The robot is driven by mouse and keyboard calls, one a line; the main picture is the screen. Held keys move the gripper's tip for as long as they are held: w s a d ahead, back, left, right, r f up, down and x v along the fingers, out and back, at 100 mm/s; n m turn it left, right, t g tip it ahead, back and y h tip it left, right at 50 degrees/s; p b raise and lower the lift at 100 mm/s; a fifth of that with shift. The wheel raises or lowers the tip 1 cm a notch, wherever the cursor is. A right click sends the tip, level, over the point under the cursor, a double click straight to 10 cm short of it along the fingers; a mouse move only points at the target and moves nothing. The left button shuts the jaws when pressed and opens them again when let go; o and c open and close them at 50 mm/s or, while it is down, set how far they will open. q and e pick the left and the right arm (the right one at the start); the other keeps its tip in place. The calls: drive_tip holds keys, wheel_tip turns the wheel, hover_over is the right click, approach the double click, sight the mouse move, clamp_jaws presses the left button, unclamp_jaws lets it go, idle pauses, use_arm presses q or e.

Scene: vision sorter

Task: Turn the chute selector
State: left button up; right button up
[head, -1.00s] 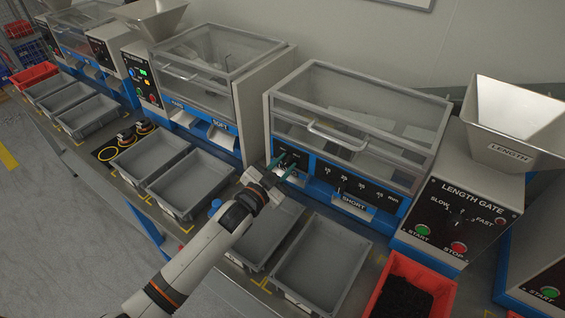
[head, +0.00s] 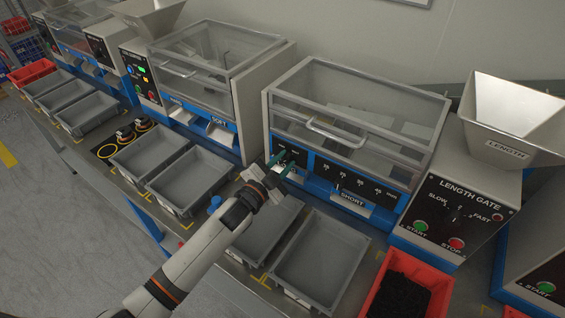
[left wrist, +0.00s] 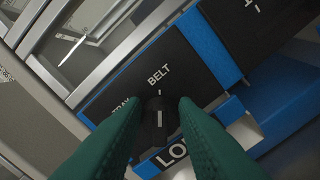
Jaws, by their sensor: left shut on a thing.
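The chute selector is a small dark knob (left wrist: 158,122) with a white line, on a black panel (left wrist: 190,68) in the blue front of the length gate machine. BELT shows above the knob, a partly covered label starting TRA is to its left, and a partly covered chute label starting LO is below. My left gripper (head: 281,164) has its green fingers at this panel; in the left wrist view (left wrist: 159,106) they are shut on the knob, one on each side. I cannot tell exactly which mark the knob's line points to. My right gripper is not in view.
The clear-lidded housing (head: 360,110) stands right behind the panel. The SHORT chute (head: 350,203) is to the right. Grey trays (head: 318,255) sit below, with a red bin (head: 446,290) of dark pieces at right. The control box (head: 460,215) has START and STOP buttons.

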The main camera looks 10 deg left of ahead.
use_arm(q)
drive_tip(key=o, duration=0.7)
drive_tip(key=b+v, duration=0.1)
drive_tip(key=v, duration=1.1)
drive_tip(key=shift+f, duration=0.1)
